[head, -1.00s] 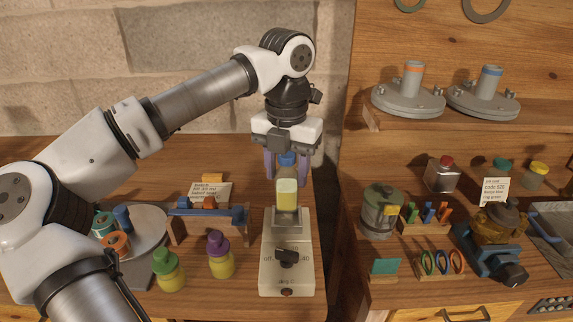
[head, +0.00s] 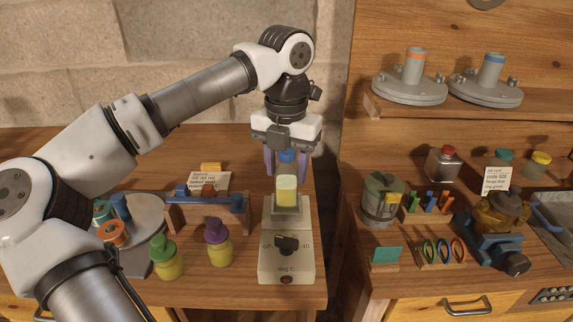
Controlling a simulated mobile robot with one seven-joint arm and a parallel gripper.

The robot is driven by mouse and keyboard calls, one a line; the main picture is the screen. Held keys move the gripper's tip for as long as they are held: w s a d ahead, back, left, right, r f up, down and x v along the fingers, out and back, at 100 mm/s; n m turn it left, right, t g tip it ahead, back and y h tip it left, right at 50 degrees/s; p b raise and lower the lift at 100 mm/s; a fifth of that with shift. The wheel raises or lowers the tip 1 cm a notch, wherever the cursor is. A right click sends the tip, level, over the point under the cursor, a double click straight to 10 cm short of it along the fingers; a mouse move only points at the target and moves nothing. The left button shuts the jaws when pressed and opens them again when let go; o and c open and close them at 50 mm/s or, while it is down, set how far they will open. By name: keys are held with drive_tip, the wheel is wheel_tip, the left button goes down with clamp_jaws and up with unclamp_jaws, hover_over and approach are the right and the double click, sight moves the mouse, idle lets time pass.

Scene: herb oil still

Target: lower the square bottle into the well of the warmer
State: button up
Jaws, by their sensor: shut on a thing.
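My gripper (head: 287,168) points straight down, its purple fingers on either side of the blue cap of the square bottle (head: 287,191). It is shut on the bottle by the cap. The bottle is upright, with pale yellow-green contents. The warmer (head: 287,262) is a cream box with a black dial, standing on the left bench below the gripper. Its raised grey well block (head: 287,220) is at the back. The bottle's lower end overlaps the top of this block in the picture. I cannot tell whether the base is inside the well or just above it; the opening is hidden.
Left of the warmer stand a purple-capped bottle (head: 219,243) and a green-capped bottle (head: 166,258). A wooden rack (head: 206,218) with a blue tool is behind them. Right of a gap, another bench holds a green-grey canister (head: 382,200) and a brass-and-blue device (head: 495,238).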

drive_tip(key=shift+f, duration=0.1)
idle(0.3)
drive_tip(key=shift+f+b, duration=0.75)
drive_tip(key=shift+f, duration=0.05)
drive_tip(key=shift+f+b, duration=0.45)
drive_tip(key=shift+f, duration=0.1)
idle(0.6)
drive_tip(key=o, duration=1.2)
drive_tip(key=shift+c, duration=0.2)
drive_tip(key=shift+r, duration=0.1)
drive_tip(key=shift+c, duration=0.4)
drive_tip(key=shift+r+p, duration=2.55)
drive_tip(key=shift+r, duration=0.95)
drive_tip(key=shift+f, duration=0.1)
